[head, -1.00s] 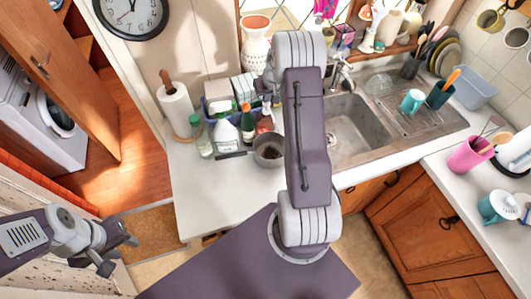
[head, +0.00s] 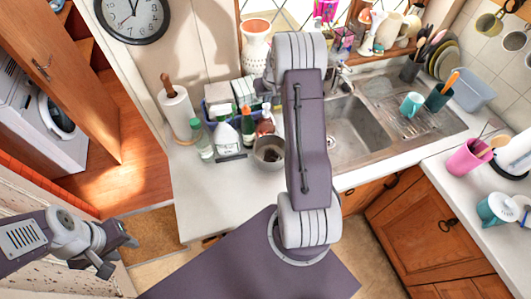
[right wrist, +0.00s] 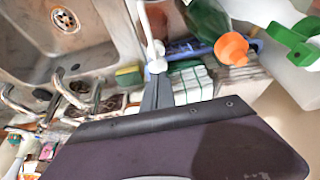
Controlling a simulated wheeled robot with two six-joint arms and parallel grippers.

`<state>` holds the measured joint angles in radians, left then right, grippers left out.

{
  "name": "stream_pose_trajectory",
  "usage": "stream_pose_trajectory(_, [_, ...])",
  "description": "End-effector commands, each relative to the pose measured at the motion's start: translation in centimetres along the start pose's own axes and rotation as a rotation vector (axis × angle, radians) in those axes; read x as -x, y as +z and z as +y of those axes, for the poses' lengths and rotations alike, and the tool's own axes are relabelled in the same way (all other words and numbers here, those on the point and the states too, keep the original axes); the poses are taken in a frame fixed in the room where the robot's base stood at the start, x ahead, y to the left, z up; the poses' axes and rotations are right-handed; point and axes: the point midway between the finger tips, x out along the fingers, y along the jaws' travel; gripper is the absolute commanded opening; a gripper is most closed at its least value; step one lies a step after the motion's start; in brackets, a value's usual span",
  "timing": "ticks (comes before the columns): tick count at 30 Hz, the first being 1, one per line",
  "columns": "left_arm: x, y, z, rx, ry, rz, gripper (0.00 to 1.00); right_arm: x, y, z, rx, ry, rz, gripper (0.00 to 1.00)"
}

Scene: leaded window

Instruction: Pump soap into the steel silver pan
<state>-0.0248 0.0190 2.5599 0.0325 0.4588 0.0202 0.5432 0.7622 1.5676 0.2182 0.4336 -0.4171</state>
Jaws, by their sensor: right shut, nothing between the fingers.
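The steel pan (head: 268,153) stands on the counter left of the sink, its dark handle pointing left. Close behind it is a reddish-brown soap bottle (head: 265,123). In the right wrist view a white pump spout (right wrist: 152,38) is just beyond my right gripper (right wrist: 157,75), which is shut and empty. The fingertips look close to the pump's white end; I cannot tell if they touch. In the head view my right arm mostly hides that gripper. My left gripper (head: 118,256) is open and empty at the lower left, away from the counter.
A green bottle (head: 247,123), a white spray bottle (head: 226,137) and a clear bottle (head: 200,138) stand left of the soap. A paper towel roll (head: 177,111) is further left. The sink (head: 352,135) lies right of my arm. The front left counter is clear.

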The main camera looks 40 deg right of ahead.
Motion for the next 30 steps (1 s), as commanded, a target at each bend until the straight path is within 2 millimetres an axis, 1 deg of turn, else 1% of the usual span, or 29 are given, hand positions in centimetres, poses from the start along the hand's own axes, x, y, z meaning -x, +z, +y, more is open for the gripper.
stream_pose_trajectory(17, [0.1,0.0,0.0,0.000,0.000,0.000,0.36,0.2,-0.2,0.0,0.000,0.001,0.003,0.00])
stream_pose_trajectory(20, [0.6,-0.1,0.0,0.000,0.000,0.000,0.36,0.8,-0.4,0.0,0.000,0.001,0.003,0.00])
stream_pose_trajectory(30, [3.7,-0.4,0.1,0.000,0.000,0.000,0.36,4.8,-2.1,0.0,-0.001,0.001,0.004,0.00])
